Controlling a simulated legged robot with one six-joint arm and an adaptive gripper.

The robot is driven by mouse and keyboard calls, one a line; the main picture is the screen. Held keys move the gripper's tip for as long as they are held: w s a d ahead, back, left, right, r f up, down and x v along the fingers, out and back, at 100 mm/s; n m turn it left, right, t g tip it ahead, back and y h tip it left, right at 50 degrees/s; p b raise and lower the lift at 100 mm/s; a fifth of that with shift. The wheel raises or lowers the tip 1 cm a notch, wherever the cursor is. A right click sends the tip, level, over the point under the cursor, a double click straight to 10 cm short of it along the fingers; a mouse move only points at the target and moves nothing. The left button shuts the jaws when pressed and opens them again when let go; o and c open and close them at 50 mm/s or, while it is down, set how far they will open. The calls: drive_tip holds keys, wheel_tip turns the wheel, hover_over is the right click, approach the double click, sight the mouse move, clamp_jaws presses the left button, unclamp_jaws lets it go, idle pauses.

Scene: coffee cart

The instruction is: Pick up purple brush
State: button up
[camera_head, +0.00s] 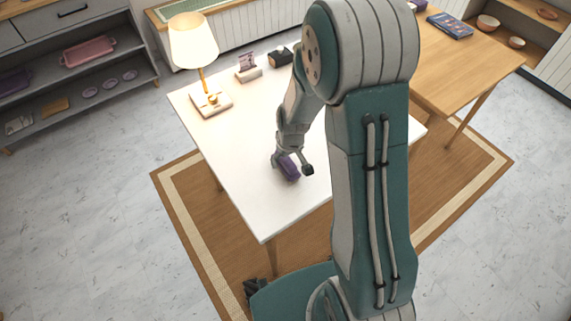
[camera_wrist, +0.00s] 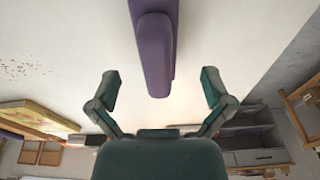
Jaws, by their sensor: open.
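The purple brush (camera_head: 289,168) lies on the white table near its front edge in the head view. Part of the brush is cut off at the top of the wrist view.
The white table (camera_head: 240,165) is mostly bare around the brush. A lit lamp (camera_head: 205,70), a small card holder (camera_head: 248,68) and a dark box (camera_head: 281,56) stand at its back. A wooden table (camera_head: 460,70) adjoins at the right. A grey shelf (camera_head: 75,70) stands at the left.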

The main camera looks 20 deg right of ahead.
drive_tip(key=shift+w+f, duration=0.2)
drive_tip(key=shift+f, duration=0.55)
drive_tip(key=shift+w+f, duration=0.2)
drive_tip(key=shift+f, duration=0.6)
drive_tip(key=shift+w+f, duration=0.2)
drive_tip(key=shift+f, duration=0.55)
drive_tip(key=c, duration=1.3)
